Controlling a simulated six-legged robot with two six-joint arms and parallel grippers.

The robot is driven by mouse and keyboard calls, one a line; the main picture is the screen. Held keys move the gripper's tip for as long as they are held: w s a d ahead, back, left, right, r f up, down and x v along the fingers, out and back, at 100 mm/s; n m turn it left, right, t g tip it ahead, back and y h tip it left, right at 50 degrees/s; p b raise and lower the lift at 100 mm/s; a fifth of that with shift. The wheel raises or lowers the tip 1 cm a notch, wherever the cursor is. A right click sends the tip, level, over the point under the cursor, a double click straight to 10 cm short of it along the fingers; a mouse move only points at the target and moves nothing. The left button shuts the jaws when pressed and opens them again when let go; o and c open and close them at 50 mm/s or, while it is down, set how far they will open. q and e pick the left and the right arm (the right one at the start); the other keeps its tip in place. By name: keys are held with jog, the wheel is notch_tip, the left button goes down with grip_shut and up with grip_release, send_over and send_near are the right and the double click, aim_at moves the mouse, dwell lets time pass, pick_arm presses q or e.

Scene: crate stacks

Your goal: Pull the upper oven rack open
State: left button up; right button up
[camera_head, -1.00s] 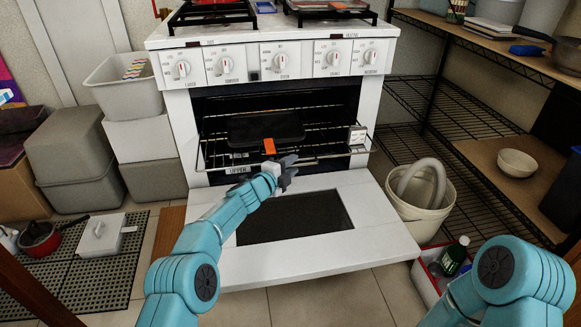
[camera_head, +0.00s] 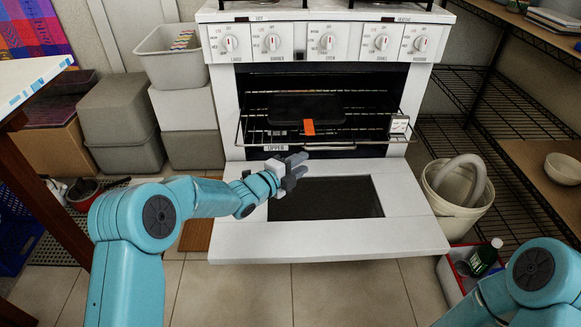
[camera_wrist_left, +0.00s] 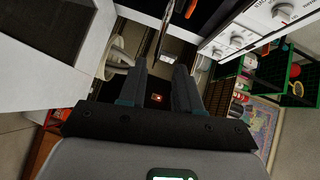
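The oven's upper rack (camera_head: 350,147) is a wire rack with a thin front rail and an "UPPER" label (camera_head: 276,148) at its left. A dark pan (camera_head: 300,105) with an orange tab (camera_head: 308,127) lies on it. My left gripper (camera_head: 295,170) is just in front of and below the rail, near the label, above the lowered oven door (camera_head: 235,238). In the left wrist view its two fingers (camera_wrist_left: 161,70) are apart with nothing held. A thin rail (camera_wrist_left: 164,30) shows beyond the fingertips, roughly in line with the gap. My right gripper is out of view; only its arm shows.
A small white box-like item (camera_head: 399,123) sits at the rack's right end. A cream bucket (camera_head: 445,210) and a red bin (camera_head: 452,280) stand right of the door. Grey crates (camera_head: 120,105) are stacked at left. A table corner (camera_head: 25,80) shows at far left. Floor in front is clear.

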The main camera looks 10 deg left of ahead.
pick_arm(q)
jog(key=shift+v, duration=1.75)
jog(key=shift+f, duration=0.1)
jog(key=s+a+f+n+g+y, duration=0.1)
jog(key=s+f+n+g+y, duration=0.1)
jog(key=s+f+n, duration=0.45)
jog(key=s+a+f+n+g+y, duration=0.25)
jog(key=s+f, duration=0.45)
jog(key=f, duration=0.5)
jog(key=s+f+n+g, duration=0.4)
jog(key=s+n, duration=0.4)
jog(key=s, duration=0.4)
jog(key=s+f+n+g, duration=0.35)
jog(key=s+n, duration=0.45)
jog(key=s, duration=0.5)
notch_tip(320, 180, up, 31)
jog(key=d+g+p, duration=0.1)
jog(key=p, duration=3)
jog(key=shift+s+d+y+p, duration=0.25)
jog(key=shift+y+p, duration=0.1)
jog(key=shift+p, duration=0.05)
